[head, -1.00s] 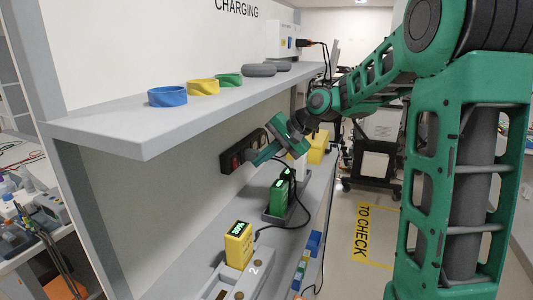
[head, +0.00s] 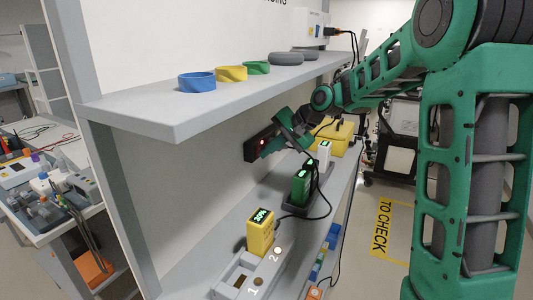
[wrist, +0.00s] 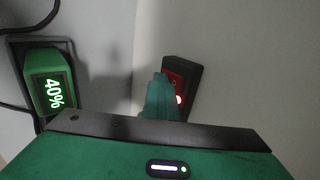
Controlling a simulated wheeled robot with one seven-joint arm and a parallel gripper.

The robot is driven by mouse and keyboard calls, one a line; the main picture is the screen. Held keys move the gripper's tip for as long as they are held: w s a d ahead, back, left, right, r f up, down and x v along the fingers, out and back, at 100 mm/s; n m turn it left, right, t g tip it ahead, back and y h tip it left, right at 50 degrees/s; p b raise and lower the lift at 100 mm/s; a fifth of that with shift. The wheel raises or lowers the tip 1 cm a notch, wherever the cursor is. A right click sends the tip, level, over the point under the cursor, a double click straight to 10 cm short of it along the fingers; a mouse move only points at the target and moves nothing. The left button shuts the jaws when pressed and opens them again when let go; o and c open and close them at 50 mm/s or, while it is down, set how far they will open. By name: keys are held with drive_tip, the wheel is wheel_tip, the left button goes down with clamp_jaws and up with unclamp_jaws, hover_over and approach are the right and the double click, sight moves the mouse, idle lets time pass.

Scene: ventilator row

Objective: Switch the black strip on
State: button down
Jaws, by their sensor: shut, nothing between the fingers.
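The black strip (head: 250,154) is fixed to the wall panel under the grey shelf, with a small red light on its face. In the wrist view the black strip (wrist: 194,78) shows a red switch (wrist: 174,77) with a bright red-white glow at its lower right. My gripper (head: 267,150) is shut and empty, its tips at the strip's face. In the wrist view my gripper (wrist: 163,90) covers part of the red switch; whether it touches cannot be told.
Below stand a yellow battery (head: 260,232) reading 20%, a green battery (head: 300,187) and a white one (head: 324,154). A green battery reading 40% (wrist: 50,85) is left of my fingers in the wrist view. Coloured rings, including a blue one (head: 197,82), lie on the shelf (head: 150,118) above.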

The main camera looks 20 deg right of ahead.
drive_tip(key=shift+r, duration=0.15)
drive_tip(key=shift+a+r, duration=0.1)
drive_tip(key=shift+r, duration=0.6)
drive_tip(key=s+d+f+v, duration=0.1)
drive_tip(key=f+v, duration=0.1)
drive_tip(key=v, duration=1.1)
drive_tip(key=shift+s+d, duration=0.2)
drive_tip(key=shift+d, duration=0.1)
